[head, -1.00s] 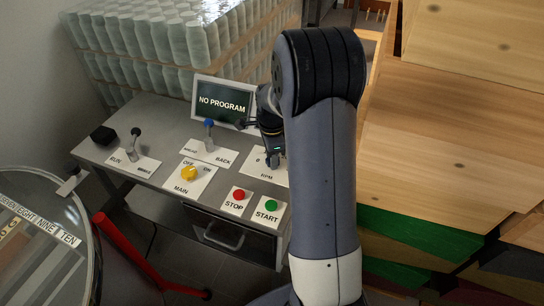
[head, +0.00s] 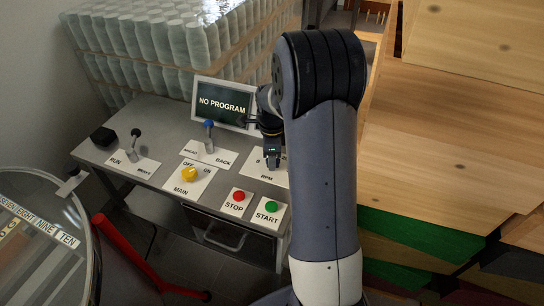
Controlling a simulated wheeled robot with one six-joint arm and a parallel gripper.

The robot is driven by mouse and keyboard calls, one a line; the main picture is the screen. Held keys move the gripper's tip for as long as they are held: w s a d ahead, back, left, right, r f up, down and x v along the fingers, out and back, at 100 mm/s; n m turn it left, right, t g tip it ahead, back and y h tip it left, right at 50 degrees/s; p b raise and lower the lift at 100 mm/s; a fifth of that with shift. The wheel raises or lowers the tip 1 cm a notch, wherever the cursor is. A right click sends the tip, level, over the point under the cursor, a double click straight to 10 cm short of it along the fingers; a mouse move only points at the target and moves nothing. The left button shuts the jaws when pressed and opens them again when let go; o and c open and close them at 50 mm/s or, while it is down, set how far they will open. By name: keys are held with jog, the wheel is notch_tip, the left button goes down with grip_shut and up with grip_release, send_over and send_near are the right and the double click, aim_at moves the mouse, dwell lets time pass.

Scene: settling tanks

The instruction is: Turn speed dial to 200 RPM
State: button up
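The RPM speed dial's white plate (head: 265,179) lies at the right end of the grey control desk. Its "RPM" label and one scale mark show; the dial knob itself is hidden by my gripper and arm. My gripper (head: 273,166) points down over this plate, close above or at the dial. I cannot tell whether its fingers touch or hold the knob. The screen (head: 223,104) behind reads "NO PROGRAM".
On the desk (head: 160,190) stand a yellow MAIN knob (head: 190,174), a red STOP button (head: 239,196), a green START button (head: 270,208), a blue-topped lever (head: 208,134) and a RUN/BRAKE lever (head: 134,144). Stacked wood (head: 450,130) fills the right side. A round glass-topped tank (head: 40,250) stands at lower left.

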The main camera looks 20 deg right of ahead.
jog(key=o, duration=0.5)
jog(key=shift+c, duration=0.2)
notch_tip(320, 180, up, 11)
jog(key=shift+f, duration=0.2)
notch_tip(320, 180, down, 10)
jog(key=shift+f, duration=0.35)
dwell(0.4)
jog(key=shift+n, duration=0.3)
